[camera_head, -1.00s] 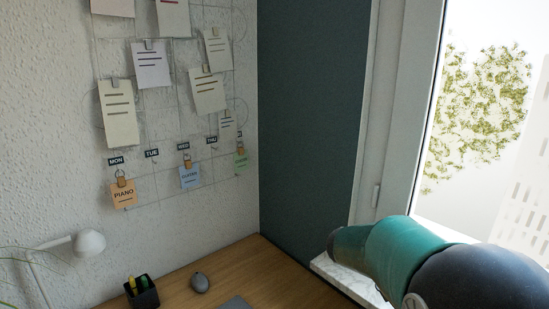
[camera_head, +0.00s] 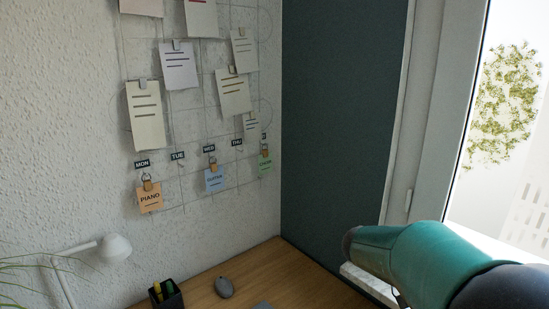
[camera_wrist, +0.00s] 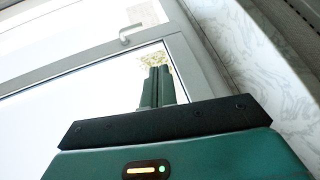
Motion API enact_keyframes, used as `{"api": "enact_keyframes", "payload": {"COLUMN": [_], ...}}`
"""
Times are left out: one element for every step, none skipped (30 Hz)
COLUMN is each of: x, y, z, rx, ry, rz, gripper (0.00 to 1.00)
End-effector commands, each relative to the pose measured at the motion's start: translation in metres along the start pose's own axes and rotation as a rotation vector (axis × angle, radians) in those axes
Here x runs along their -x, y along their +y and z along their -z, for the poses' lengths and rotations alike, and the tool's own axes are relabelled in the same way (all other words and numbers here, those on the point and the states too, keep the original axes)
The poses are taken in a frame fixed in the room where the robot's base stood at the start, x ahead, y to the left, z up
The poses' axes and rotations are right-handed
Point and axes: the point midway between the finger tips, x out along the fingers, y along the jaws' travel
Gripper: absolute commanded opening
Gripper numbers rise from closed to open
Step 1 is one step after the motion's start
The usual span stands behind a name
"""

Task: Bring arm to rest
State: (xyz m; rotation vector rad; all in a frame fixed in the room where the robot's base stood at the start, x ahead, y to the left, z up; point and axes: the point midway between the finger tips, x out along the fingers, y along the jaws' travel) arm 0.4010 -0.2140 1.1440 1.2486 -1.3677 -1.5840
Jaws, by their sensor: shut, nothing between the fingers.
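My gripper (camera_wrist: 158,70) shows in the wrist view with its two dark green fingers side by side and closed, with nothing between them. It points toward a window (camera_wrist: 85,105) with a pale frame. In the head view my green and dark arm (camera_head: 425,262) enters from the lower right, in front of the window side. My gripper's fingers cannot be made out in the head view.
A wooden desk (camera_head: 285,275) carries a pen holder (camera_head: 166,295), a grey mouse (camera_head: 224,287) and a white lamp (camera_head: 116,247). A wire board with notes (camera_head: 180,65) hangs on the wall. A dark panel (camera_head: 340,120) stands beside the window frame (camera_head: 432,110).

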Motion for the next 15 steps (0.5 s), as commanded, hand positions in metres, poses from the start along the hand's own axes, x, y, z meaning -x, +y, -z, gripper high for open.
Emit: {"api": "enact_keyframes", "payload": {"x": [-0.001, 0.0, 0.0, 0.001, 0.001, 0.002, 0.003, 0.005, 0.007, 0.009, 0.012, 0.017, 0.021, 0.026, 0.033], "y": [0.0, -0.001, -0.004, -0.005, -0.007, -0.01, -0.012, -0.015, -0.018, -0.021, -0.024, -0.029, -0.033, -0.037, -0.042], "z": [-0.007, -0.011, -0.016, -0.02, -0.024, -0.03, -0.035, -0.04, -0.047, -0.053, -0.059, -0.068, -0.075, -0.082, -0.091], "rx": [0.003, 0.009, 0.017, 0.022, 0.028, 0.035, 0.042, 0.046, 0.054, 0.06, 0.065, 0.072, 0.077, 0.08, 0.084], "ry": [-0.002, -0.002, 0.0, 0.0, 0.003, 0.006, 0.009, 0.013, 0.021, 0.027, 0.037, 0.052, 0.065, 0.081, 0.106], "rz": [0.041, 0.065, 0.1, 0.128, 0.157, 0.196, 0.229, 0.264, 0.314, 0.354, 0.399, 0.464, 0.516, 0.568, 0.639], "gripper": [0.0, 0.0, 0.0, 0.0, 0.0, 0.0, 0.0, 0.0, 0.0, 0.0, 0.0, 0.0, 0.0, 0.0, 0.0]}}
